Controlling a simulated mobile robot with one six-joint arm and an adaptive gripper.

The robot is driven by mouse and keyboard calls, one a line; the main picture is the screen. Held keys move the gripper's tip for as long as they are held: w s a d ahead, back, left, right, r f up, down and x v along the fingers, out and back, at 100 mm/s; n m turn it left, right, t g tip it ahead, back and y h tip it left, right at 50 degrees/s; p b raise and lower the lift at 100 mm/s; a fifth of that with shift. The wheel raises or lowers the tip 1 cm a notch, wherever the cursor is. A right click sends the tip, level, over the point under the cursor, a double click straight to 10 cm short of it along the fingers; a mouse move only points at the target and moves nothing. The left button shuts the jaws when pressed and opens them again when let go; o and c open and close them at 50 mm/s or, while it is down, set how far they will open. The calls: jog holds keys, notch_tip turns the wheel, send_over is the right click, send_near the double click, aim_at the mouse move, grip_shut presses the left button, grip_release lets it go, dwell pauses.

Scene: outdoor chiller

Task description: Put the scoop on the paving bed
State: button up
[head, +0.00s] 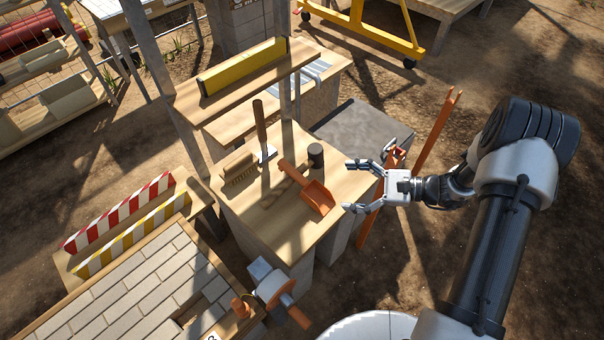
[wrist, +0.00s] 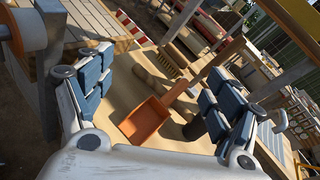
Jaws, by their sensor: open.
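The orange scoop (head: 316,197) lies on the wooden bench top (head: 250,205), its handle pointing to the upper left. In the wrist view the scoop (wrist: 146,119) shows between my fingers, some way beyond them. My gripper (head: 350,186) is open and empty at the right edge of the bench, to the right of the scoop and apart from it. The paving bed (head: 118,293), a wood-framed field of pale bricks with a gap near its right corner, is at the lower left.
On the bench are a brush (head: 240,170), a trowel-like tool with a wooden handle (head: 260,122) and a dark cylinder (head: 316,155). A yellow level (head: 243,66) lies on the shelf behind. Striped barriers (head: 120,212) stand behind the bed. An orange-handled device (head: 278,290) stands between bed and bench.

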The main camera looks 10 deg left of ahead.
notch_tip(320, 180, down, 9)
jog(key=w+d+m+t+y, duration=0.1)
jog(key=d+m+t, duration=0.1)
jog(key=m+t, duration=0.2)
jog(key=m+t+h, duration=0.1)
jog(key=m+t, duration=0.4)
send_near(308, 186)
jog(key=shift+b+x, duration=0.55)
jog(key=shift+x, duration=0.35)
jog(key=shift+m, duration=0.3)
jog(key=shift+b+x, duration=0.5)
jog(key=shift+x, duration=2.6)
jog(key=shift+f, duration=0.1)
jog(key=c, duration=1.3)
